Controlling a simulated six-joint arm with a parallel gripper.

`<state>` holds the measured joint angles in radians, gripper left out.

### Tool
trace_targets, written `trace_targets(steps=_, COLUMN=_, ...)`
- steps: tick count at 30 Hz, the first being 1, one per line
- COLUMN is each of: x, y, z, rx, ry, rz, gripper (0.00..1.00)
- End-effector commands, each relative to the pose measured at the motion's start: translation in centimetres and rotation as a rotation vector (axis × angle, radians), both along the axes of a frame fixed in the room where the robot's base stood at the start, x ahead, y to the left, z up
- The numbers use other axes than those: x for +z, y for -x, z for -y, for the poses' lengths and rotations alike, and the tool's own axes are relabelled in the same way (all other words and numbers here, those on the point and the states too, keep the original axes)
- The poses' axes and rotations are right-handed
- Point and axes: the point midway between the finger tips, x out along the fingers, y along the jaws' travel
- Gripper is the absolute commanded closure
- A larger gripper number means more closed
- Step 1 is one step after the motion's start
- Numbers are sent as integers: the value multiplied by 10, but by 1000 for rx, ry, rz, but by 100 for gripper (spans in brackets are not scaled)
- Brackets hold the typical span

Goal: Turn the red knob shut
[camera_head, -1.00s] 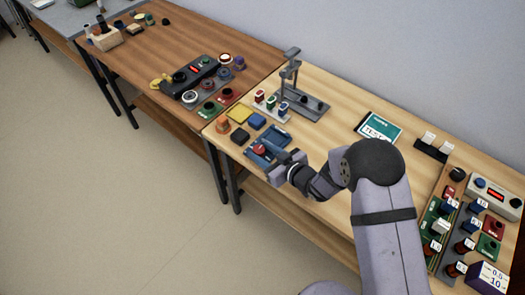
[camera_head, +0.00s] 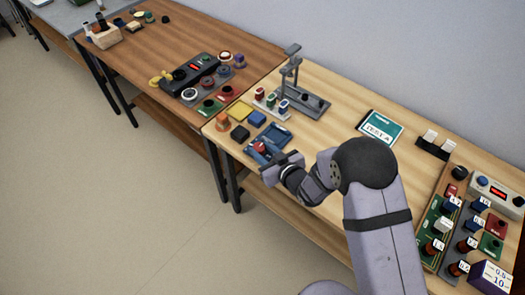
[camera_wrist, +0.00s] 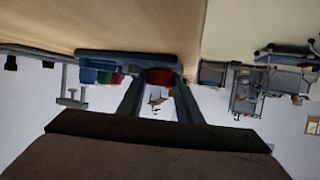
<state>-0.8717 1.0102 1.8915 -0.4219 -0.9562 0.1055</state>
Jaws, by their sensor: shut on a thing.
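The red knob (camera_head: 259,146) sits on a blue base (camera_head: 277,136) near the front edge of the light wood table, left of my arm. My gripper (camera_head: 262,152) is at the knob, low and from the front right, and partly covers it in the head view. In the wrist view the red knob (camera_wrist: 160,77) shows between the far ends of my two gripper fingers (camera_wrist: 158,88), with the blue base (camera_wrist: 105,62) behind it. The fingers are shut on the knob. The knob's turn angle cannot be made out.
A grey stand (camera_head: 312,103) is behind. A green-and-white booklet (camera_head: 380,128) lies behind my arm, with bare table between.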

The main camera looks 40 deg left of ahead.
Motion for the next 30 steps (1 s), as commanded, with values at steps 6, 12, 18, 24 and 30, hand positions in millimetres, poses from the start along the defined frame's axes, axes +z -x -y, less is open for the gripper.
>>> trace_targets(steps=6, x=-2, y=6, z=-3, rx=-147, ry=-2, rz=1, gripper=91)
trace_targets(steps=12, x=-2, y=9, z=-5, rx=-303, ry=-1, rz=1, gripper=91)
trace_targets(steps=18, x=-1, y=11, z=-7, rx=-459, ry=-2, rz=2, gripper=91)
trace_targets(steps=24, x=1, y=12, z=-10, rx=-615, ry=-2, rz=0, gripper=91)
trace_targets(steps=30, x=1, y=13, z=-12, rx=-759, ry=-1, rz=0, gripper=91)
